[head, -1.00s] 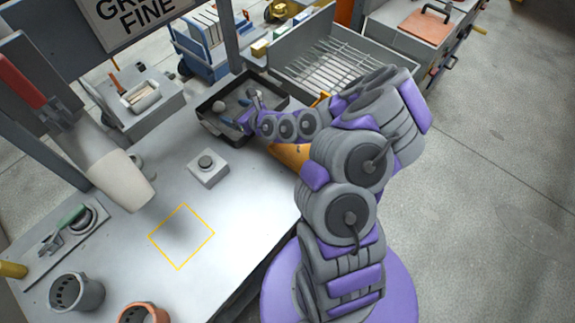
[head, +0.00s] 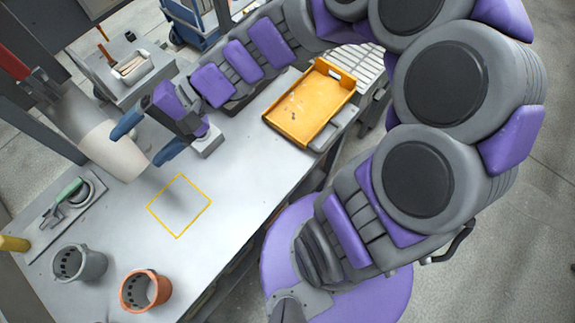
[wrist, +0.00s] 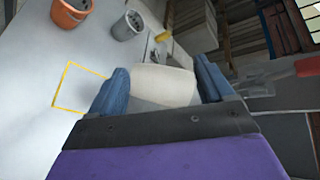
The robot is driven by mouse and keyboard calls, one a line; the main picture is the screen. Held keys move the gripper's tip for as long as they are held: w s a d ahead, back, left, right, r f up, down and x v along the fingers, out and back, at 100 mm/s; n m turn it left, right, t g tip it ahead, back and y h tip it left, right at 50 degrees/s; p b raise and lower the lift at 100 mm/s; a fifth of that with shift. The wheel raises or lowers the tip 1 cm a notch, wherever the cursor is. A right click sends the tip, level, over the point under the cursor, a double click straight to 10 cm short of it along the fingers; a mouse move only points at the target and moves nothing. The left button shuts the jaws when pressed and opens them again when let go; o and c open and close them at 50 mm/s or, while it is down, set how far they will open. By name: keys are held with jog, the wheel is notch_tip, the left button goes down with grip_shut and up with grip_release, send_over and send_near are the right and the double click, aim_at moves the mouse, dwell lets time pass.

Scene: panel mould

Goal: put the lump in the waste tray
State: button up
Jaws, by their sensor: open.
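My gripper (head: 147,137) is open above the left part of the bench, close to the cream cylinder (head: 112,152). In the wrist view, the cylinder (wrist: 165,82) appears between the blue fingers (wrist: 160,88); I cannot tell whether they touch it. No lump can be made out now. An orange tray (head: 322,88) with a few small specks lies at the bench's right edge. The dark tray at the back of the bench, which held a round grey piece earlier, is mostly hidden by my arm. I cannot tell which tray is the waste tray.
A yellow square outline (head: 180,237) marks clear bench in front of my gripper. A small grey box (head: 208,142) is beside it. A grey cup (head: 78,278) and an orange cup (head: 145,290) stand at the front left. A board with a green-handled tool (head: 65,200) lies left.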

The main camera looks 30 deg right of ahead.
jog(key=s+d+f+n+g+h, duration=0.2)
jog(key=s+d+f+n+h, duration=0.25)
jog(key=s+d+h, duration=0.4)
jog(key=s+d+f+h, duration=0.1)
jog(key=s+d+h, duration=0.4)
jog(key=d, duration=0.9)
jog(key=shift+s+t, duration=0.3)
jog(key=shift+s, duration=0.95)
jog(key=shift+f+m, duration=0.1)
jog(key=shift+m, duration=0.15)
